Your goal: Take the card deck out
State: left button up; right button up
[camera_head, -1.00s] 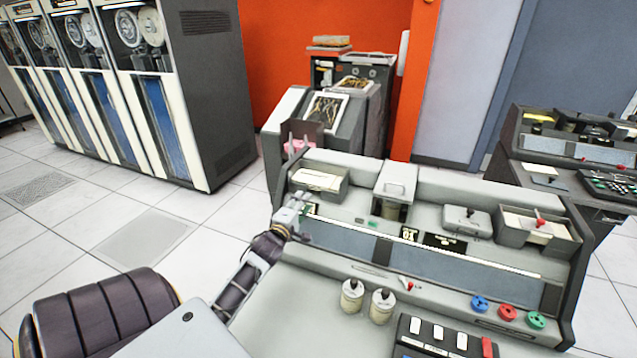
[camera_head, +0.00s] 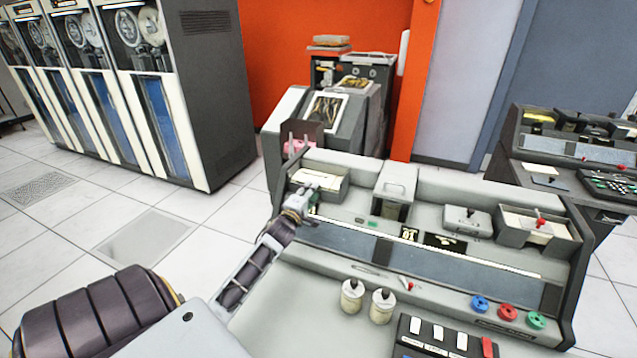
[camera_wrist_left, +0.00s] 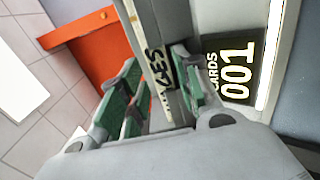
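The cream card deck (camera_head: 320,178) lies in the left hopper (camera_head: 338,190) at the back left of the grey card punch. My left gripper (camera_head: 308,194) is at the front of this hopper, by the deck's near end. In the left wrist view its green-padded fingers (camera_wrist_left: 158,92) stand apart, with a pale strip and a dark lettered label (camera_wrist_left: 158,66) showing between them. I cannot tell whether the fingers touch the deck. My right gripper is out of view.
A black counter panel reading 001 (camera_wrist_left: 237,72) sits close beside the fingers. A centre unit (camera_head: 395,190) and a right hopper with cards (camera_head: 535,225) stand further right on the punch. Two cream cylinders (camera_head: 367,302) stand at the front.

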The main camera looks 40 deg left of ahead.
aim_at(319, 181)
pick_arm(q)
jog(key=shift+w, duration=0.1)
jog(key=shift+x, duration=2.65)
grip_shut()
